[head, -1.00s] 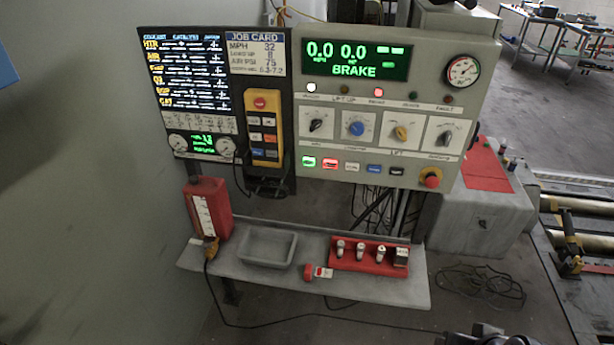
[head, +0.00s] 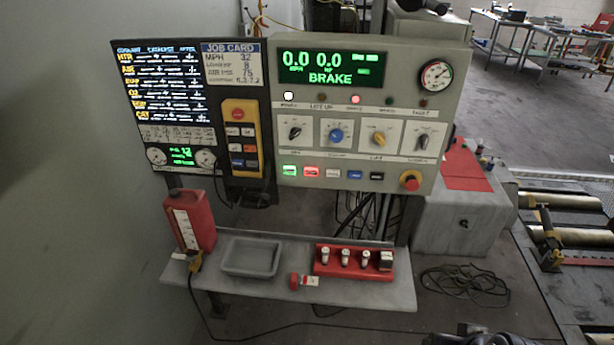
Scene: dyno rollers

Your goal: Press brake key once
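The grey control panel (head: 455,120) hangs at the back, its green display (head: 330,67) reading 0.0, 0.0 and BRAKE. Below its dials is a row of keys: a lit green key (head: 289,170), a lit red key (head: 311,171), a pale key (head: 333,173), a blue key (head: 354,174) and a black key (head: 377,176). Their labels are too small to read, so I cannot tell which is the brake key. A yellow pendant (head: 240,108) with several small keys hangs left of the panel. My gripper is not clearly in view; only a dark part of my arm shows at the bottom edge.
A red emergency knob (head: 411,181) sits at the panel's lower right. The shelf (head: 385,293) below holds a red bottle (head: 190,222), a grey tray (head: 228,268) and a red rack (head: 322,262). A cable coil (head: 465,285) lies on the floor near the rollers (head: 580,237).

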